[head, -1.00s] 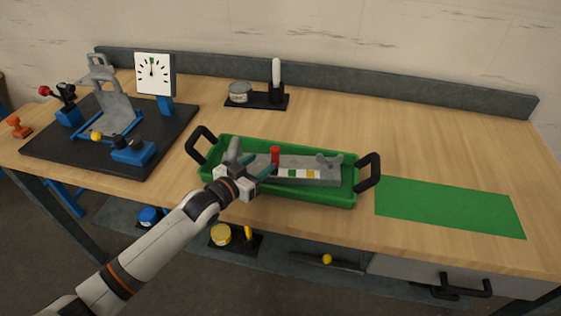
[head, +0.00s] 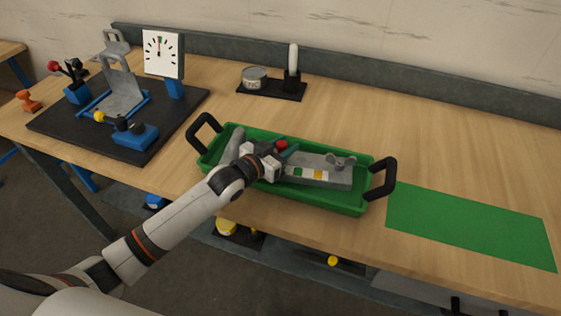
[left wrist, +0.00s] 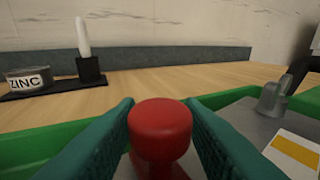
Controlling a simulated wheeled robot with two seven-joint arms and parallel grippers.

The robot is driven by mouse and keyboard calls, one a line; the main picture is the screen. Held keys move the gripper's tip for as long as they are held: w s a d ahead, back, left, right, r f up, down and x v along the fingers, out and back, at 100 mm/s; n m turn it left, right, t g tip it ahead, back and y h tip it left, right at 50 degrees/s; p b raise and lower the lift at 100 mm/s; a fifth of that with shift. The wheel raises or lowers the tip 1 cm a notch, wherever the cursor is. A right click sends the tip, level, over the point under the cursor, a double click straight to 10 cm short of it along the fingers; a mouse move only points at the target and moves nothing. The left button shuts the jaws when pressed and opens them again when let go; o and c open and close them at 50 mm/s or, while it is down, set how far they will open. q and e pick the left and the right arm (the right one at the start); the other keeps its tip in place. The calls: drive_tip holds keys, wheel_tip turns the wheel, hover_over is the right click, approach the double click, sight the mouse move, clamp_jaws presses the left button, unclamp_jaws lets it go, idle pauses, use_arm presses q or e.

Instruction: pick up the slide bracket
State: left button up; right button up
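The likely slide bracket is a grey metal plate (head: 335,176) with a red knob (head: 282,145), coloured labels and a small upright lug; it lies in the green tray (head: 345,207). My left gripper (head: 284,150) is at the knob, near the plate's left end. In the left wrist view its teal fingers (left wrist: 160,110) stand on either side of the red knob (left wrist: 160,128), spread apart. Any small gap to the knob is hard to judge. Part of the plate (left wrist: 250,118) shows at the right. My right gripper is not in view.
The tray has black handles at both ends, and a grey rod-like part (head: 233,146) lies at its left. A green mat (head: 470,225) is right of it. A dark fixture board (head: 62,125) with a dial (head: 163,52) stands left; a zinc tin (head: 255,77) is behind.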

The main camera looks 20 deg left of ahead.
use_arm(q)
drive_tip(key=shift+w+d+f, duration=0.1)
drive_tip(key=shift+w+f, duration=0.1)
clamp_jaws()
drive_tip(key=shift+r, duration=0.2)
